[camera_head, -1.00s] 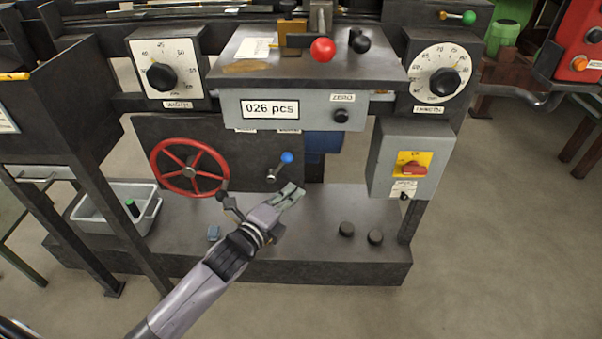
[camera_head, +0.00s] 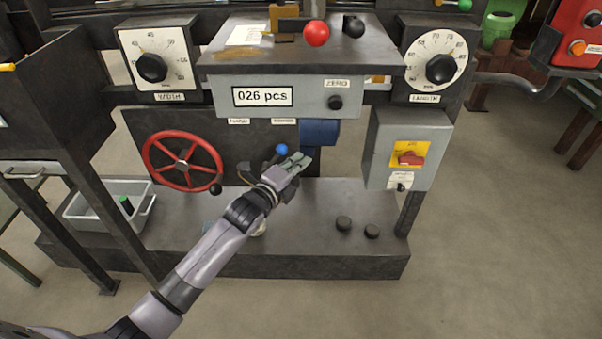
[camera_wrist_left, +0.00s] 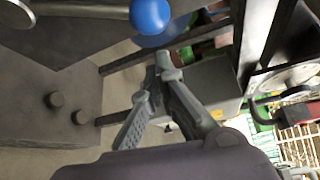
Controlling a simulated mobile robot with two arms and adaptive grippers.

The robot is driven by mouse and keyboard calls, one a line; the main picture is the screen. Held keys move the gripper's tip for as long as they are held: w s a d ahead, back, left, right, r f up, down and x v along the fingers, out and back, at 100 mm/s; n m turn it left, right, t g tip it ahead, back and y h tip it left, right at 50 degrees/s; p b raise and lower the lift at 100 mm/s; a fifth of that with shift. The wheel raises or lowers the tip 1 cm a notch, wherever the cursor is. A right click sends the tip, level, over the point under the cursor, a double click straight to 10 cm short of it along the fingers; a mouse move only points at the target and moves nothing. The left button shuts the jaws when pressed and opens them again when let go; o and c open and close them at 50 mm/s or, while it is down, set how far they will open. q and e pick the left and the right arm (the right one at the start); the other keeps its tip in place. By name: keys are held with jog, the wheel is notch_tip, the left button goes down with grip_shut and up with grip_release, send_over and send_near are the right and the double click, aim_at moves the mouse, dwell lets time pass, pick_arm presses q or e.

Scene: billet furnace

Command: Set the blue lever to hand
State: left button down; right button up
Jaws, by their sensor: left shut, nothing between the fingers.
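The blue lever shows as a blue ball knob (camera_head: 281,150) on the dark front panel, right of the red handwheel. My left gripper (camera_head: 302,160) is just right of the knob in the head view, shut and empty. Its wrist hides most of the lever's rod there. In the left wrist view the blue knob (camera_wrist_left: 150,15) is at the top on a metal rod, and the fingertips (camera_wrist_left: 162,62) are below it, with a gap in the picture. Two small labels sit above the lever; the right one (camera_head: 284,121) is too small to read surely. My right gripper is not in view.
The red handwheel (camera_head: 182,161) with its black handle is left of the lever. A grey counter box (camera_head: 300,97) reading "026 pcs" overhangs above. A switch box (camera_head: 408,150) with a red knob is to the right. Two black knobs (camera_head: 344,223) stand on the base plate.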

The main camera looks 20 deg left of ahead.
pick_arm(q)
jog(key=shift+s+a+r, duration=0.15)
jog(key=shift+a+r, duration=0.1)
jog(key=shift+a, duration=0.6)
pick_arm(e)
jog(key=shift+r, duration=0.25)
pick_arm(q)
jog(key=shift+a, duration=0.1)
jog(key=shift+a+r+n, duration=0.2)
jog(key=shift+r+n, duration=0.05)
jog(key=shift+n, duration=0.05)
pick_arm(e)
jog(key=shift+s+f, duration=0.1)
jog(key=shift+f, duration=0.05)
